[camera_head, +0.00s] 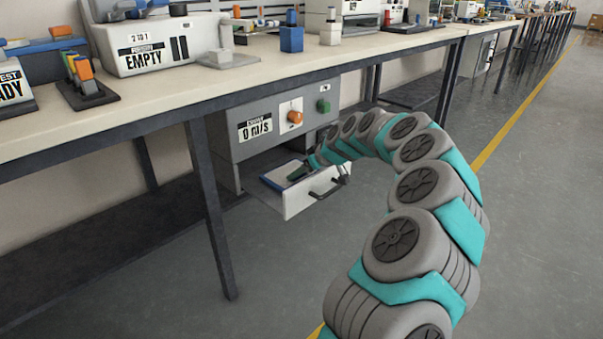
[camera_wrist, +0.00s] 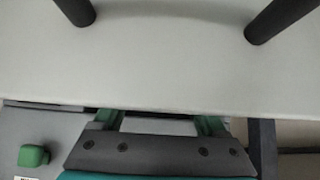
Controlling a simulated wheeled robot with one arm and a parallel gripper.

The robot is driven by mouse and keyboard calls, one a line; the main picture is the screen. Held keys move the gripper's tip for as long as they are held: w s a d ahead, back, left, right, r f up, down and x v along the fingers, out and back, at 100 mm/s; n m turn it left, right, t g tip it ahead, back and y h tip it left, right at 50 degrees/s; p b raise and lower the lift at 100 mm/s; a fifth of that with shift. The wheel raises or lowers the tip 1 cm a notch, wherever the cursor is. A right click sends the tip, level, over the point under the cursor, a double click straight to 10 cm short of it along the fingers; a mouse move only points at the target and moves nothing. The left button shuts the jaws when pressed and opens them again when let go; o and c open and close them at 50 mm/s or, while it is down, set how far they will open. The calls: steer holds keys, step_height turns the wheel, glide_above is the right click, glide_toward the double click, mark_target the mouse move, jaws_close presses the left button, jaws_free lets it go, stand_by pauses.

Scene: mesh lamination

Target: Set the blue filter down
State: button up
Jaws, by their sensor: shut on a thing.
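The blue filter (camera_head: 272,184) looks like a flat, blue-edged piece at the open white drawer (camera_head: 300,202), low under the bench. My gripper (camera_head: 298,173) reaches over the drawer from the right and is shut on the filter. From here I cannot tell whether the filter rests on the drawer floor or is just above it. In the wrist view my green fingers (camera_wrist: 160,122) pass behind the pale drawer front (camera_wrist: 160,65), which hides their tips and the filter.
The drawer's dark handle (camera_head: 327,188) sticks out close to my arm. The grey cabinet (camera_head: 265,128) above it reads 0 m/s and has orange and green knobs. The bench (camera_head: 200,90) overhangs it, with a dark leg (camera_head: 212,210) at left. Floor at right is clear.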

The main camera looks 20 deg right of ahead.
steer(key=shift+f, duration=0.25)
steer(key=o, duration=1.4)
steer(key=shift+c, duration=0.2)
steer(key=shift+r, duration=0.1)
steer(key=shift+s+r, duration=0.1)
steer(key=shift+r, duration=0.1)
steer(key=v, duration=1.1)
steer(key=shift+s+d+r, duration=0.15)
steer(key=shift+s+r, duration=0.05)
steer(key=shift+s, duration=0.1)
